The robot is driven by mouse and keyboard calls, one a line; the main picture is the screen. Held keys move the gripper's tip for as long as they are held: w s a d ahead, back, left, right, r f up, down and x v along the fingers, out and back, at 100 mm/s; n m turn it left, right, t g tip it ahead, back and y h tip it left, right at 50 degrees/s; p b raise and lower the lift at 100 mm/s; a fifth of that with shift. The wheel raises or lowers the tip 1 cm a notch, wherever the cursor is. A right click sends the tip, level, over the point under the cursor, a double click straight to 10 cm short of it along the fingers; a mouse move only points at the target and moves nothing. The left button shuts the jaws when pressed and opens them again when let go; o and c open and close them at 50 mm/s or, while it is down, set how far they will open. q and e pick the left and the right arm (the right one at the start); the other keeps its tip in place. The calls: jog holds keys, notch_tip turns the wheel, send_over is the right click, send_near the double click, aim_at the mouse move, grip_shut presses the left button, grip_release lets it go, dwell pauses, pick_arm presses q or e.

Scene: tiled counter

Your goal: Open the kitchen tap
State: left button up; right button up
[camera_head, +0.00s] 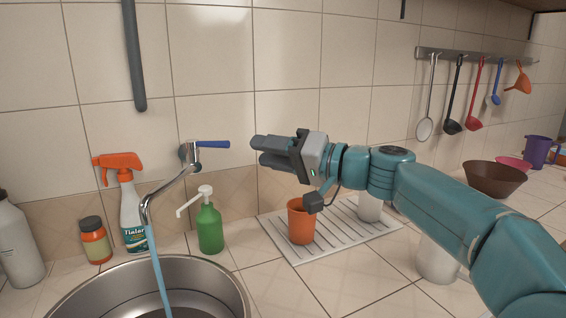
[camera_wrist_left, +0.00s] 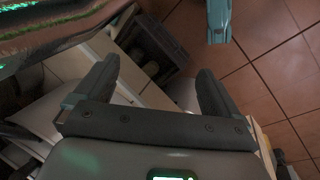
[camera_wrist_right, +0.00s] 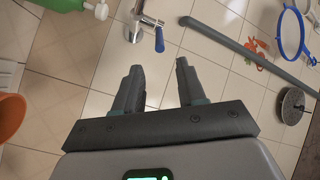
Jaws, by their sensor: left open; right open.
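The chrome kitchen tap (camera_head: 168,184) is mounted on the tiled wall above the sink, with its blue lever (camera_head: 213,144) pointing right. A blue stream of water (camera_head: 158,270) runs from its spout into the sink. My right gripper (camera_head: 256,150) is open and empty just right of the lever's tip, apart from it. In the right wrist view, the lever (camera_wrist_right: 159,40) lies ahead of the open fingers (camera_wrist_right: 158,72), and part of the tap body (camera_wrist_right: 137,27) shows at the top. My left gripper (camera_wrist_left: 158,74) is open and empty over the tiled floor, outside the head view.
The steel sink (camera_head: 225,283) is at the lower left. A spray bottle (camera_head: 132,215), brown jar (camera_head: 95,240) and green soap dispenser (camera_head: 210,230) stand near the tap. An orange cup (camera_head: 301,226) stands on a drying rack (camera_head: 345,241) under my right arm. Utensils hang at right.

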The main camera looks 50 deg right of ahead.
jog(key=shift+v, duration=1.5)
jog(key=shift+s, duration=0.1)
